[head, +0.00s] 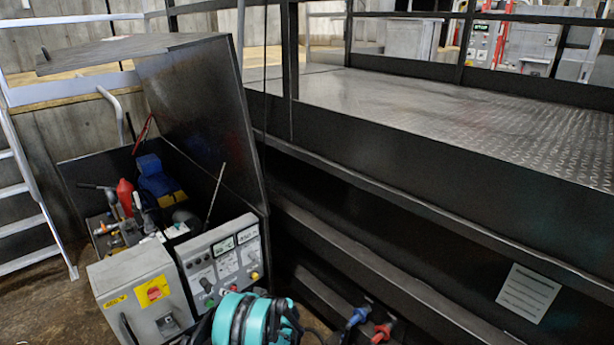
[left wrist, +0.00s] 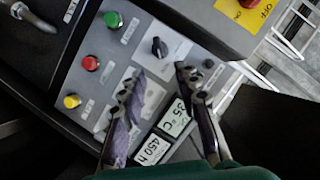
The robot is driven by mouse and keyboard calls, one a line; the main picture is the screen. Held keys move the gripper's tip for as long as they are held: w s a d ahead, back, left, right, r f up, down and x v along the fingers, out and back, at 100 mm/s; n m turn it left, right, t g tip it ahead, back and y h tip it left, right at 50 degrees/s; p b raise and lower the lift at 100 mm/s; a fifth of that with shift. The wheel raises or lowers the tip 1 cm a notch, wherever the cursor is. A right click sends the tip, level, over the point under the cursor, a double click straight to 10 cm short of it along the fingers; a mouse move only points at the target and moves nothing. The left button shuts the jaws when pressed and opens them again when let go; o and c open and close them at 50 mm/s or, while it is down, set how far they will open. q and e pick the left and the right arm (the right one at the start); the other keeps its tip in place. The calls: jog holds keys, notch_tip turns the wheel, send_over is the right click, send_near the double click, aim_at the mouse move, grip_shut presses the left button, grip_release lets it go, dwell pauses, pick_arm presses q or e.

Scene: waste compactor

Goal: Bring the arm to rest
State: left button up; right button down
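My left gripper (left wrist: 158,72) shows in the left wrist view with its two dark fingers apart and nothing between them. It faces a grey control panel (left wrist: 88,115) with a green, a red and a yellow button, a black knob and two displays. The gap to the panel is hard to judge. In the head view, the teal part of my left arm (head: 240,320) is at the bottom, in front of the same panel (head: 222,262); the fingers cannot be made out there. My right gripper is not in view.
A grey switch box (head: 140,285) with a yellow label stands left of the panel. Behind is an open dark bin (head: 195,110) with tools and a blue item (head: 155,178). A dark platform (head: 470,115) with railings fills the right. A ladder (head: 30,220) stands at the left.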

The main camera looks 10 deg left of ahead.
pick_arm(q)
jog(key=s+d+r+m+h, duration=0.1)
jog(key=s+d+r+h, duration=0.1)
jog(key=s+r, duration=0.3)
jog(key=s+d+r+h, duration=0.2)
jog(key=r, duration=0.6)
jog(key=s+d+r+m+h, duration=0.1)
jog(key=s+d+r+h, duration=0.1)
jog(key=s+r+h, duration=0.3)
jog(key=s+d+r+h, duration=0.1)
jog(key=s+d, duration=0.2)
jog(key=s, duration=0.4)
jog(key=s+d+r+m+h, duration=0.1)
jog(key=s+d, duration=0.3)
jog(key=s, duration=0.4)
jog(key=s+d+r+t+h, duration=0.1)
jog(key=s+d, duration=0.3)
jog(key=s, duration=0.4)
jog(key=shift+r+h, duration=0.2)
jog(key=shift+h, duration=0.5)
jog(key=shift+w, duration=0.1)
